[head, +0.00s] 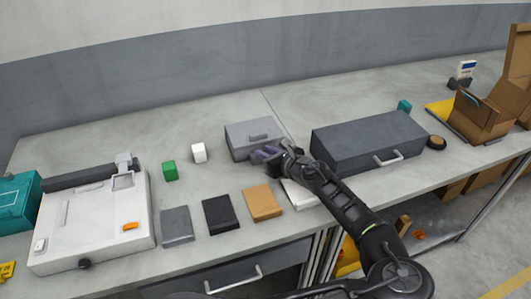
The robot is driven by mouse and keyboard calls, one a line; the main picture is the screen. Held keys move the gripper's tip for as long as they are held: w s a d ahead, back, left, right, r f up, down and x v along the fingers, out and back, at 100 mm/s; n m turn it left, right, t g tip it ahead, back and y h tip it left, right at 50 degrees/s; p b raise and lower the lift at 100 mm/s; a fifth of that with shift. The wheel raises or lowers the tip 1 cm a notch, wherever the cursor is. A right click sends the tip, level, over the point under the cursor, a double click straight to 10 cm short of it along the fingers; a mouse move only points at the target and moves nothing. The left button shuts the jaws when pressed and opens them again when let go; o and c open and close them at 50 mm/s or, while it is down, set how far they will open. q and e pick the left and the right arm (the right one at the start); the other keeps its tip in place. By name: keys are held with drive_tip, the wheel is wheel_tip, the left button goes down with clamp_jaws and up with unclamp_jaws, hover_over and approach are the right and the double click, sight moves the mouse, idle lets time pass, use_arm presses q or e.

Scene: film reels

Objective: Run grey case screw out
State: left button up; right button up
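A small grey case (256,136) with a raised block on its lid stands on the workbench, in the middle of the head view. I cannot tell whether the fingers touch the case. The dark fingers with purplish parts are too small to show whether they are open or hold anything. I cannot make out a screw; the gripper and wrist hide part of the case's front. My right gripper is not in view.
A larger dark grey case (350,137) with a handle stands right of my wrist. Grey (176,226), black (219,215) and tan (263,203) flat pieces lie in front. Green (169,171) and white (199,153) blocks stand left. A white machine (95,225) is further left.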

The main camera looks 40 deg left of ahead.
use_arm(q)
drive_tip(key=o, duration=0.4)
drive_tip(key=shift+b+v, duration=0.6)
drive_tip(key=shift+v, duration=3.3)
